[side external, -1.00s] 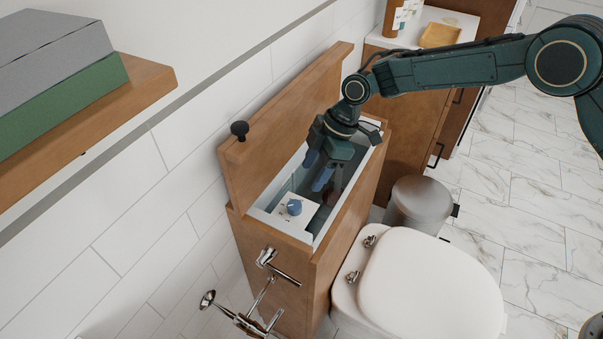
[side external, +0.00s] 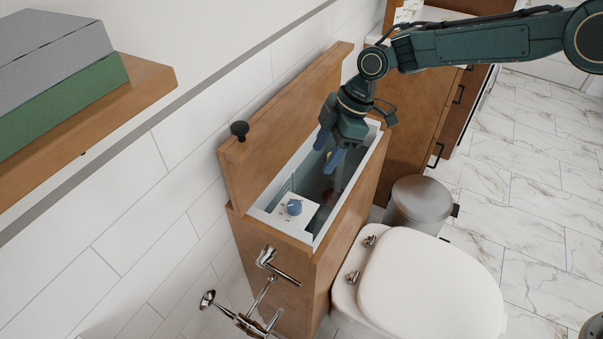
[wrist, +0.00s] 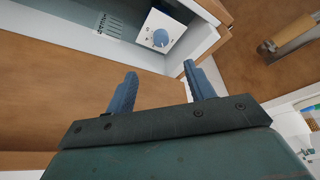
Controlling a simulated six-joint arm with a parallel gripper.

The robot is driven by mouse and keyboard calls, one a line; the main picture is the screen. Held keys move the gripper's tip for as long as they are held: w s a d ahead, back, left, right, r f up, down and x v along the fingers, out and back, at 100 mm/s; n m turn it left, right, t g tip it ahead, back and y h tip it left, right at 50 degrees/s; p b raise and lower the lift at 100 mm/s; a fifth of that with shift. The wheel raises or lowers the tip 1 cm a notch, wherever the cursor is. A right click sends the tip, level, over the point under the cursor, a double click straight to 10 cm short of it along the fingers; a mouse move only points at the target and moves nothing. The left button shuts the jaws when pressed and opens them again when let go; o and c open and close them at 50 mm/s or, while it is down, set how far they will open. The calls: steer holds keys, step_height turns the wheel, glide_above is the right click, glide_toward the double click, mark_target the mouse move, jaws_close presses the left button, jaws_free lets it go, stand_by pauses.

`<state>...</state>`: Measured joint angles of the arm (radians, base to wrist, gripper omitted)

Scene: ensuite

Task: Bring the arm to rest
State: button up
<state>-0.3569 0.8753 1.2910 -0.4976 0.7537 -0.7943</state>
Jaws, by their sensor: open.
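My gripper (side external: 328,150) is dark green with blue fingers. It is over the far half of the open wooden cistern box (side external: 365,200) in the side view, with its fingers pointing down. In the wrist view the two fingers of my gripper (wrist: 157,85) stand apart with nothing between them. A white block with a blue knob (side external: 294,207) sits inside the box at the near end. The knob also shows in the wrist view (wrist: 160,38). A small reddish-brown thing inside the box is partly hidden behind a finger.
The raised wooden lid (side external: 285,125) with a black knob (side external: 239,129) stands along the wall side. A toilet (side external: 425,285) and a metal bin (side external: 418,205) stand to the right. A shelf with boxes (side external: 150,80) is at upper left. Open floor lies at right.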

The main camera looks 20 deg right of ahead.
steer(key=s+d+r+m+t+h, duration=0.1)
steer(key=s+d+r+m+t, duration=0.1)
steer(key=s+d+r+m, duration=0.55)
steer(key=s+d+r+m+t+h, duration=0.1)
steer(key=s+d+r, duration=0.3)
steer(key=d+r, duration=0.75)
steer(key=s+d+m+t+h, duration=0.1)
steer(key=s+d+m, duration=0.3)
steer(key=s, duration=0.7)
steer(key=s+d+r+m+t+h, duration=0.1)
steer(key=s+d+m, duration=0.4)
steer(key=s, duration=0.7)
steer(key=shift+s+d+r, duration=0.2)
steer(key=shift+d, duration=0.9)
